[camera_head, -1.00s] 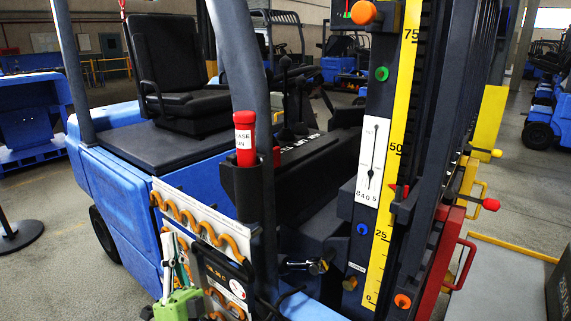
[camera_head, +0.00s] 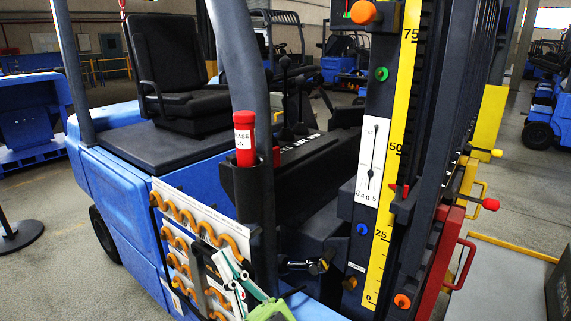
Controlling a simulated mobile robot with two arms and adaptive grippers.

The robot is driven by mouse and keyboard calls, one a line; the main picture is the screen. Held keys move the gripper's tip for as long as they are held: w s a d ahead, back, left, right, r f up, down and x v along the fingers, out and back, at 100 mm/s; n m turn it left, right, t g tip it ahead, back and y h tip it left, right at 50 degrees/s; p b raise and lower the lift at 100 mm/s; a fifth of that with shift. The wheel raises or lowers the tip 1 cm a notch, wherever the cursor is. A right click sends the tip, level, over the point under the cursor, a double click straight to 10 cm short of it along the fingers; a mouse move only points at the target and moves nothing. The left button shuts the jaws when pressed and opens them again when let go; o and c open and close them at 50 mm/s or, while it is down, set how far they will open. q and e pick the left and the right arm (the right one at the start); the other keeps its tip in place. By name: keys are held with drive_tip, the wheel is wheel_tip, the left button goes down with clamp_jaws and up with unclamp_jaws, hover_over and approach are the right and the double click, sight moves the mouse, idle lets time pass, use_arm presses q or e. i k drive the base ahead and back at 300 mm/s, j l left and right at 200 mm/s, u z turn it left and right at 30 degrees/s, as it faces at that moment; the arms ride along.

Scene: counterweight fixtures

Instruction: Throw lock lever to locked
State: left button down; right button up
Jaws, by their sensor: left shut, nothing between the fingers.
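My left gripper (camera_head: 229,268) shows at the bottom centre, with a green body and slim white and green fingers pointing up and left. It is shut and empty, in front of the rack of orange hooks. A red-knobbed lever (camera_head: 489,204) stands out at the right side of the mast. No readable label shows which one is the lock lever. My right gripper is out of view.
The white panel with orange hooks (camera_head: 179,212) is close behind the gripper. The dark mast with a yellow scale (camera_head: 385,215) rises at centre right. A red-capped tube (camera_head: 244,138) stands in a black holder. A red handle (camera_head: 464,262) is at the lower right.

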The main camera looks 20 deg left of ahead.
sight(277, 150)
drive_tip(key=i+l, duration=0.3)
drive_tip(key=i, duration=0.15)
drive_tip(key=i+l, duration=0.25)
drive_tip(key=i, duration=0.2)
